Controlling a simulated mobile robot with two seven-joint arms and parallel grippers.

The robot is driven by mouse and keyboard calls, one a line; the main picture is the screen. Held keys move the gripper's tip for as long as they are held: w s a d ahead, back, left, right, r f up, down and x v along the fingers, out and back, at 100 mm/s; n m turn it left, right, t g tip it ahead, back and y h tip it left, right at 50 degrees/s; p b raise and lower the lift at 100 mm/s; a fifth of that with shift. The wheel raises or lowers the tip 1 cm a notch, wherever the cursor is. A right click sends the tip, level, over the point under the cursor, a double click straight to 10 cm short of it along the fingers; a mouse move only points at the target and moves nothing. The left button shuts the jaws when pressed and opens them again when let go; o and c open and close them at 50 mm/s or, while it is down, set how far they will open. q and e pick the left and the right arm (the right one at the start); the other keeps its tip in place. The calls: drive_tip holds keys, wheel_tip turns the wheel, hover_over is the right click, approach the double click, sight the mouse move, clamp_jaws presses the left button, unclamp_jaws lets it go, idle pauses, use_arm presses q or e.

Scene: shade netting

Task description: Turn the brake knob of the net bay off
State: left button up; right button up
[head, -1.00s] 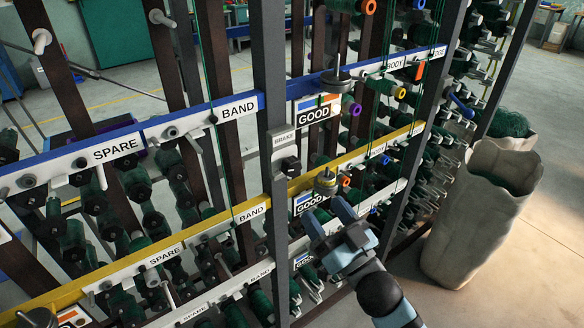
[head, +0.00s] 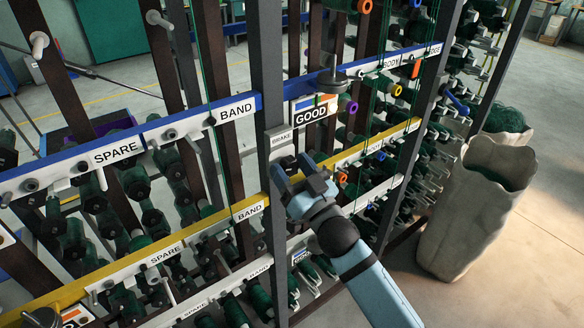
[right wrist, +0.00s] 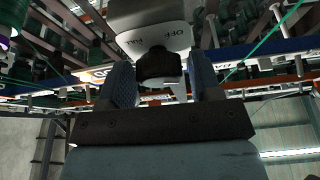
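The brake plate with its BRAKE label (head: 281,138) is on the dark upright post in the head view. The knob is hidden there behind my right gripper (head: 292,170), which is up at the post just below the label. In the right wrist view the black brake knob (right wrist: 160,66) sticks out of a pale housing (right wrist: 150,25) marked OFF, with other lettering partly hidden. The two fingers of my right gripper (right wrist: 163,80) stand apart, one on each side of the knob, with narrow gaps. I cannot tell whether either touches it. My left gripper is not in view.
Blue rail (head: 185,122) and yellow rail (head: 190,232) cross the rack with BAND and SPARE labels, pegs and green bobbins. A GOOD sign (head: 311,114) hangs right of the post. Tall pale sacks (head: 470,215) stand at the right. Floor beyond them is clear.

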drive_tip(key=c, duration=0.7)
drive_tip(key=shift+n, duration=0.7)
drive_tip(key=n+g+y+p, duration=0.1)
drive_tip(key=n, duration=0.2)
drive_tip(key=shift+r+g+y+p, duration=0.1)
drive_tip(key=shift+g+y+p, duration=0.2)
drive_tip(key=n+g+y+p, duration=0.1)
drive_tip(key=n+g+p, duration=0.1)
drive_tip(key=n, duration=0.3)
drive_tip(key=n+g+p, duration=0.1)
drive_tip(key=n, duration=0.2)
drive_tip(key=n+g+y+p, duration=0.1)
drive_tip(key=n+p, duration=0.1)
drive_tip(key=n, duration=0.1)
drive_tip(key=shift+w+g, duration=0.1)
drive_tip(key=shift+g, duration=0.3)
drive_tip(key=shift+n+g+p, duration=0.3)
drive_tip(key=shift+n+p, duration=0.35)
drive_tip(key=shift+n, duration=0.45)
